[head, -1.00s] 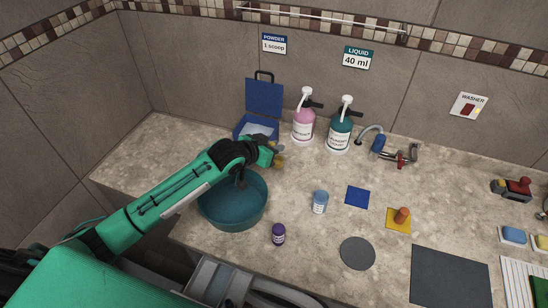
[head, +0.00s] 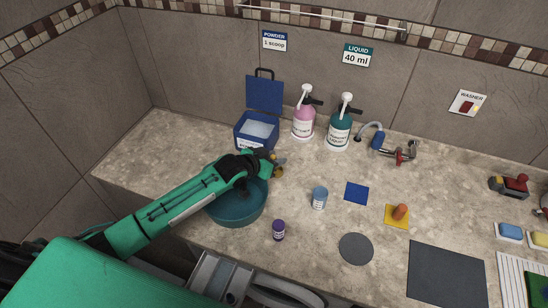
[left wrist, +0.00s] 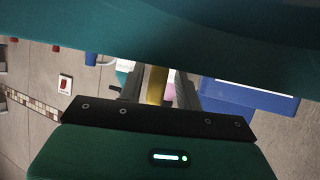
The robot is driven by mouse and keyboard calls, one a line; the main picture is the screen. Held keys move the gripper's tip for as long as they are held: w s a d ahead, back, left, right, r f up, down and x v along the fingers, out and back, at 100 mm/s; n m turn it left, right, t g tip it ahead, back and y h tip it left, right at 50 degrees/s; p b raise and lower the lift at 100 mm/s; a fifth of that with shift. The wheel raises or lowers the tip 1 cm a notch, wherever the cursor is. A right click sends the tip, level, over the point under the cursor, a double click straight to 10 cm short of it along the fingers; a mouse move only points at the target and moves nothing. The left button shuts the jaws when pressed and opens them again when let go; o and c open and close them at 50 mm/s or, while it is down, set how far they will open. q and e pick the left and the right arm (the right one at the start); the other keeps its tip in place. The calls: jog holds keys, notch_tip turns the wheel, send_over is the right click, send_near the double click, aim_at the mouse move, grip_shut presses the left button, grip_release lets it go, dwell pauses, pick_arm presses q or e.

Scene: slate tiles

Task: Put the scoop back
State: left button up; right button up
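My left gripper (head: 279,166) is over the back right rim of the teal basin (head: 236,214), in front of the blue powder box. Its fingers are closed around a yellow piece, seemingly the handle of the scoop (left wrist: 157,85), seen between them in the left wrist view. The scoop's bowl is hidden. The powder box (head: 256,134) stands open, its lid raised at the back and pale powder inside. It also shows in the left wrist view (left wrist: 245,95), to the right of the fingers. My right gripper is not in view.
A pink pump bottle (head: 303,122) and a teal pump bottle (head: 339,130) stand right of the box. A blue cup (head: 319,198) and a purple-capped jar (head: 278,230) stand right of the basin. The counter left of the box is clear.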

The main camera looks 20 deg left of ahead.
pick_arm(q)
jog(key=shift+r, duration=0.2)
jog(key=shift+s+a, duration=0.1)
jog(key=shift+s, duration=0.15)
jog(key=b+v, duration=0.2)
jog(key=v, duration=0.9)
jog(key=shift+s+b, duration=0.2)
jog(key=shift+b, duration=0.2)
jog(key=shift+a, duration=0.1)
